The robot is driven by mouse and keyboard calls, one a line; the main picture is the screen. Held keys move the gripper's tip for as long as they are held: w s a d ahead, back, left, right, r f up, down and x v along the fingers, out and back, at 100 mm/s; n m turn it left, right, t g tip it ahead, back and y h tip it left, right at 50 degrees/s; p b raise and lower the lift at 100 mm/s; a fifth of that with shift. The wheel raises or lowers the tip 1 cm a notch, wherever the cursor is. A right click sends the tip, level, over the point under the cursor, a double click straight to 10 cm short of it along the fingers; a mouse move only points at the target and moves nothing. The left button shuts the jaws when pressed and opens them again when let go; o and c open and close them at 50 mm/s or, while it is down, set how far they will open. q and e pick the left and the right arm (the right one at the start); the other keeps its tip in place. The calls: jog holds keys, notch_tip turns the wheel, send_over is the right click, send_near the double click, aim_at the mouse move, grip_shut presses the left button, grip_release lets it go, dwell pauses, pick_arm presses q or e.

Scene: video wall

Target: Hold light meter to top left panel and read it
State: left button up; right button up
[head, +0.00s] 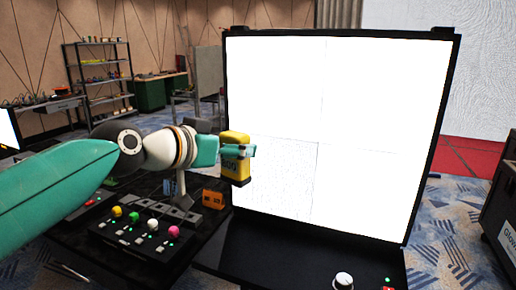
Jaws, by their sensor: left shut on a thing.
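The light meter (236,143) is a yellow upright device with a dark base and dark digits, partly hidden by my gripper. My left gripper (250,151) is shut on it and holds it upright at the left edge of the video wall. The top left panel (280,85) is lit white and lies above and to the right of the meter. The meter overlaps the lower left panel (275,175) in the picture; I cannot tell whether it touches the wall. The digits are only partly readable. My right gripper is not in view.
A black control desk (150,240) with coloured knobs stands below my left arm. An orange box (213,198) sits near it. A white knob (343,280) is on the black ledge below the wall. A dark case (500,215) stands at the right.

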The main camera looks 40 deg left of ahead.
pick_arm(q)
jog(key=shift+s+d, duration=0.2)
jog(key=shift+s, duration=0.85)
dwell(0.4)
